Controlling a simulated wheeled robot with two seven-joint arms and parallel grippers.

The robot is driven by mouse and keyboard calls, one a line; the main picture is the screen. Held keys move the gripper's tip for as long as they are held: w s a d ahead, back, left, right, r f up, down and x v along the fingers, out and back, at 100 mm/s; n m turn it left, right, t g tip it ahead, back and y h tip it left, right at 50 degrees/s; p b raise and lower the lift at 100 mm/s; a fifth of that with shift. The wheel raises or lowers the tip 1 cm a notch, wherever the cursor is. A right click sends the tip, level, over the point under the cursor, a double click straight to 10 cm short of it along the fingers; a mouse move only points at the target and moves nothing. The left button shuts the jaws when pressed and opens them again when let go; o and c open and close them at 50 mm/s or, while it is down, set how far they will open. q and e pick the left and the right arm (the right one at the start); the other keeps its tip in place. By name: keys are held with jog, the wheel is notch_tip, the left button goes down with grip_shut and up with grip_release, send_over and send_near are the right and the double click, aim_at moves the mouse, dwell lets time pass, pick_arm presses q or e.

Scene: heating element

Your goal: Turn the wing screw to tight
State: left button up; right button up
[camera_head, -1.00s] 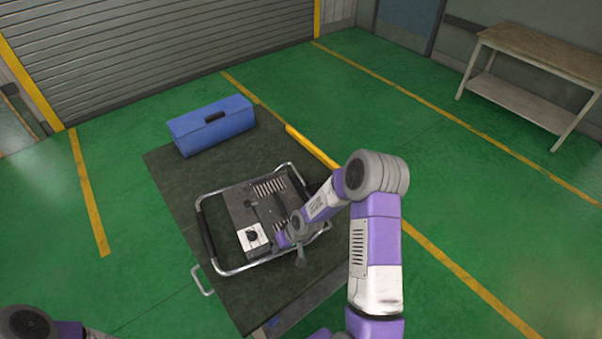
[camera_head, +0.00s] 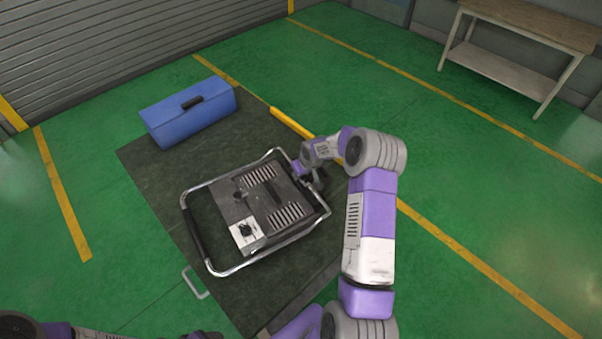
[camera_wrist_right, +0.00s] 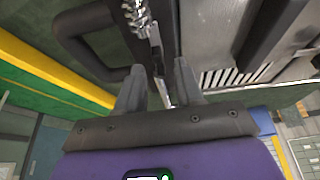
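The heating element is a grey box unit with slotted vents (camera_head: 240,205) inside a chrome tube frame (camera_head: 236,270). My right gripper (camera_head: 316,182) is at the unit's far right side, partly hidden by its own arm in the head view. In the right wrist view its two fingers (camera_wrist_right: 158,78) are apart. A threaded metal rod (camera_wrist_right: 138,15) with a thin shiny plate below it, seemingly the wing screw (camera_wrist_right: 165,88), reaches down between the fingers. I cannot tell whether a finger touches it. The wing screw cannot be made out in the head view.
The unit stands on a dark platform (camera_head: 150,165) with a blue toolbox (camera_head: 188,115) at its far left. A yellow bar (camera_head: 292,122) lies along the platform's far right edge. A workbench (camera_head: 525,20) is at the back right. Green floor around is clear.

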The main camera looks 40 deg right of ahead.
jog(key=shift+w+f, duration=0.15)
jog(key=shift+f, duration=0.15)
grip_shut()
